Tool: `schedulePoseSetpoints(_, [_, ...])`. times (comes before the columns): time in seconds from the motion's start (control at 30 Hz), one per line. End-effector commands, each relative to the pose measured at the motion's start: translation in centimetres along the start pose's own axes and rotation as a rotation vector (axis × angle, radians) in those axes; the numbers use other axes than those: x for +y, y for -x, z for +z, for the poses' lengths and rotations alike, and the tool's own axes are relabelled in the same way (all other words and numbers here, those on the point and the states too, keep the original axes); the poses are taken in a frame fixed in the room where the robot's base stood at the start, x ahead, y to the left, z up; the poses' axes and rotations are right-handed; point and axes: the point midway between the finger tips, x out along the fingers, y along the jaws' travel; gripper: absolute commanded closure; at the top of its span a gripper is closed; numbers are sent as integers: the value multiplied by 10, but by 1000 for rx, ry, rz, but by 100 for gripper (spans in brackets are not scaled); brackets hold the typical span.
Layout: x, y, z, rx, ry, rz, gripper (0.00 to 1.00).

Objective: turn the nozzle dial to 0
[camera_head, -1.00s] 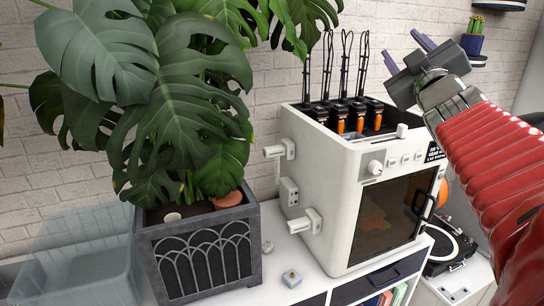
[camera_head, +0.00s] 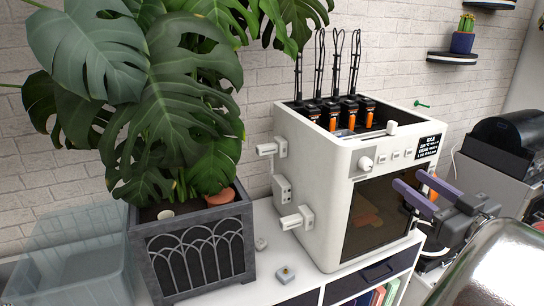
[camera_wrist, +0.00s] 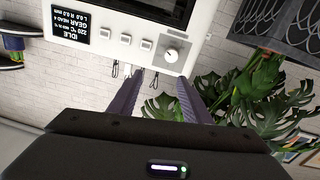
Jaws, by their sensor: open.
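The white printer (camera_head: 318,205) stands on the cabinet. A round white dial (camera_head: 366,163) sits at the left end of its front top panel, with several small buttons to its right. The dial also shows in the upside-down wrist view (camera_wrist: 172,55); its setting is too small to read. The black display (camera_head: 427,145) shows IDLE and 220 °C in the wrist view. My gripper (camera_head: 410,183) is open and empty, its purple fingers in front of the printer door, right of and below the dial in the picture. Nothing is between the fingers, and they appear apart from the dial.
A large leafy plant in a grey planter (camera_head: 190,250) stands left of the printer. A clear bin (camera_head: 75,265) is at far left. White side fittings (camera_head: 297,220) stick out from the printer's left wall. A dark machine (camera_head: 505,140) stands at right. Small parts (camera_head: 285,275) lie on the cabinet.

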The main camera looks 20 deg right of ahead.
Motion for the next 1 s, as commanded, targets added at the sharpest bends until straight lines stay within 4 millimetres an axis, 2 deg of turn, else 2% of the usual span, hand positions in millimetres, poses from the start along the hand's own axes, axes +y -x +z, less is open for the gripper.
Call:
schedulePoseSetpoints(0.03, [-2, 10, 8, -4, -42, -10, 56])
schedulePoseSetpoints(0.17, [-11, 23, 19, -9, -117, -39, 56])
schedulePoseSetpoints(0.5, [-12, 26, 20, -9, -132, -44, 56])
schedulePoseSetpoints(0.77, [-13, 19, 20, -9, -130, -45, 56])
schedulePoseSetpoints(1.0, [-14, -2, 20, -10, -130, -46, 56])
